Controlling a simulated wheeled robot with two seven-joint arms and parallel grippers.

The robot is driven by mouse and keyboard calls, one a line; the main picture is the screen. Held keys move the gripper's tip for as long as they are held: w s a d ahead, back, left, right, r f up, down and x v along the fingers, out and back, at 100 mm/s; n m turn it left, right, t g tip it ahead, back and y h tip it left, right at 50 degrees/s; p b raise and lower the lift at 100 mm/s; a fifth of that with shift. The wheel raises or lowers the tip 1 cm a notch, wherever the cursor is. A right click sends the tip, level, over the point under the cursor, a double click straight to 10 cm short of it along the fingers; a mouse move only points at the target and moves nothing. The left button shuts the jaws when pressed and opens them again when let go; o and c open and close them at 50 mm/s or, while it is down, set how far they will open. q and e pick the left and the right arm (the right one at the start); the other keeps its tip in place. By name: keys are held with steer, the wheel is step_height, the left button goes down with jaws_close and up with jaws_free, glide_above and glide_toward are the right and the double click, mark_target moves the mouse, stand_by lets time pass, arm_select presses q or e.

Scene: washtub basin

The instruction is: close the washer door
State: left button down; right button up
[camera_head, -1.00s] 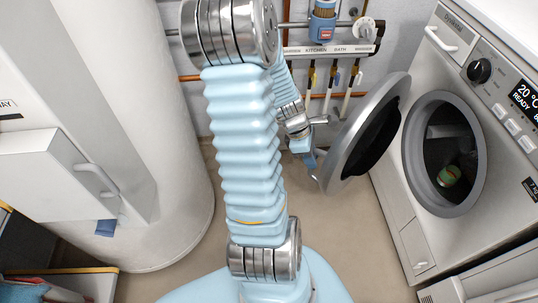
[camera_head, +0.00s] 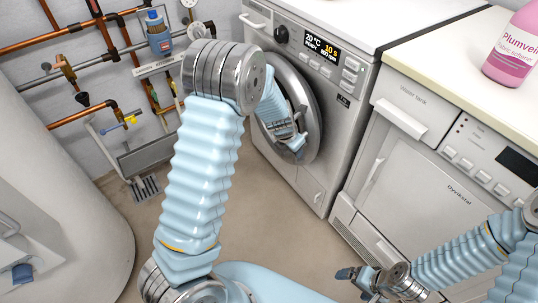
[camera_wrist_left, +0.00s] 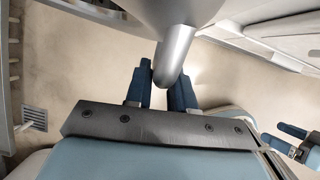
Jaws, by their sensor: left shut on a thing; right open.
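The white washer (camera_head: 318,132) stands at the upper middle of the head view. Its round grey-rimmed door (camera_head: 310,90) lies against or very near the front; I cannot tell whether it is latched. My left arm covers part of the door. My left gripper (camera_head: 294,143) is at the door's lower rim. In the left wrist view the blue fingers of this gripper (camera_wrist_left: 160,88) are shut on the metal door handle (camera_wrist_left: 175,55). My right gripper (camera_head: 358,283) is open and empty, low over the floor, and also shows in the left wrist view (camera_wrist_left: 296,142).
A dryer (camera_head: 415,150) stands right of the washer, with a pink softener bottle (camera_head: 513,45) on the counter. Pipes (camera_head: 70,110) run along the wall at the left, above a floor drain (camera_head: 146,188). A white tank (camera_head: 60,200) stands at far left. Floor before the washer is clear.

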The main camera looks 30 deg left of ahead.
mark_target(308, 146)
arm_select(q)
steer(key=w+d, duration=0.2)
steer(key=shift+w+d+f+n, duration=0.15)
steer(key=shift+w+d+n, duration=0.05)
steer(key=shift+d+n, duration=0.2)
steer(key=shift+w+d, duration=0.25)
steer(key=shift+w, duration=0.15)
steer(key=shift+r, duration=0.2)
steer(key=c, duration=1.3)
jaws_free()
steer(key=shift+w+d, duration=0.1)
steer(key=shift+w, duration=0.05)
steer(key=shift+c, duration=0.2)
steer(key=shift+f, duration=0.1)
steer(key=v, duration=1.4)
